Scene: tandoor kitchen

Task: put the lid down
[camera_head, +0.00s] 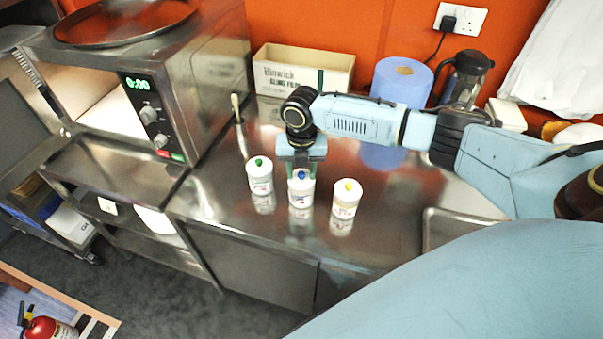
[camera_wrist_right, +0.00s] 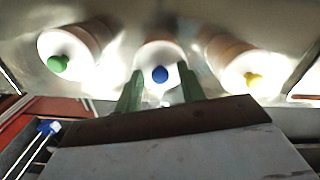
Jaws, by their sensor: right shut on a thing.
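Three white jars stand in a row on the steel counter (camera_head: 225,195): a left jar with a green knob (camera_head: 260,176), a middle jar with a blue knob (camera_head: 300,192) and a right jar with a yellow knob (camera_head: 346,199). My right gripper (camera_head: 302,171) points down at the middle jar, shut on its white lid with the blue knob (camera_wrist_right: 159,74). In the right wrist view its two green fingers stand either side of that lid. I cannot tell whether the lid rests on the jar or is slightly above it. My left gripper is out of view.
A microwave (camera_head: 205,75) stands at the left. A cardboard box (camera_head: 303,70), blue paper roll (camera_head: 403,82) and glass jug (camera_head: 468,75) stand along the back wall. A steel tray or sink edge (camera_head: 432,228) is at the right. Clear counter lies left of the jars.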

